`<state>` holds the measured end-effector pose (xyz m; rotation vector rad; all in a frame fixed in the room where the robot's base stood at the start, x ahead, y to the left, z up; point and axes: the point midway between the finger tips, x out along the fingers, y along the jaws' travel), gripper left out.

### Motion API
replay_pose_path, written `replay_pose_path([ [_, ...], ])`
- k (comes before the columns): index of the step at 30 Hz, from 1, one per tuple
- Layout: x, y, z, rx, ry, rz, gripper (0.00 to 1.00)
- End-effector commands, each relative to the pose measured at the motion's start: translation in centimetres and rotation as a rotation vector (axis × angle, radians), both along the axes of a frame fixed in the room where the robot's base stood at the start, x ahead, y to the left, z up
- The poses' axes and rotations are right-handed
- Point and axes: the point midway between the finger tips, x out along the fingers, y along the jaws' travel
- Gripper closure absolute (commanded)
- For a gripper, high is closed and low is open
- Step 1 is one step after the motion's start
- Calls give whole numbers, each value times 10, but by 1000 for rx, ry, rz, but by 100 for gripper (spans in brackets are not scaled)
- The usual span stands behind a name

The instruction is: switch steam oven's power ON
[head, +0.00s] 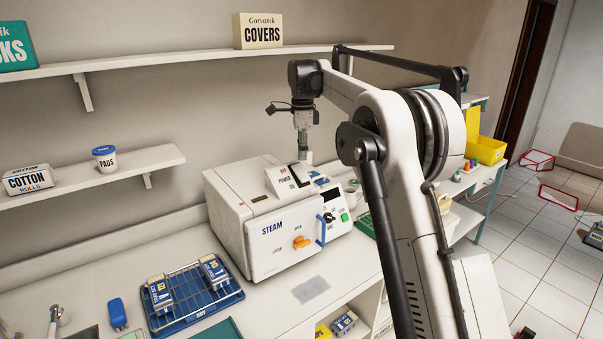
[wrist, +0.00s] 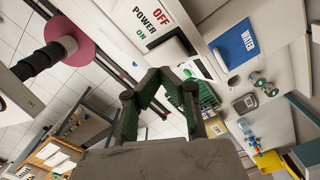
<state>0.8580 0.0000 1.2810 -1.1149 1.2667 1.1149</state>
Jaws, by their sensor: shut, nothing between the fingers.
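The white steam oven (head: 235,228) stands on the counter, with the word STEAM on its front. Its power panel (head: 282,182) is a small tilted plate on top, marked OFF in red, POWER and ON. The plate also shows in the wrist view (wrist: 143,22), at the top, just beyond the fingertips. A dark switch part shows at the plate's right edge in the head view; its position is hard to tell. My gripper (head: 304,158) points down just above the panel. It is shut and empty, with the green-dark fingers meeting in the wrist view (wrist: 163,74). Contact with the switch cannot be told.
The oven front has an orange knob (head: 301,242) and a blue handle (head: 321,229). A blue rack (head: 190,315) with packs stands on the counter at left. Shelves (head: 120,168) run along the wall behind. A blue WATER item (wrist: 236,42) lies right of the panel in the wrist view.

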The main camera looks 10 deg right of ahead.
Motion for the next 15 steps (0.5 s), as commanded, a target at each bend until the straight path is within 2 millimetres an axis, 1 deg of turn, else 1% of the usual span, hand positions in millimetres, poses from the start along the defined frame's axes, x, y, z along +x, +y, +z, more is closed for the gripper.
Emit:
replay_pose_path([
  [15,0,0,-7,0,0,0,100],
])
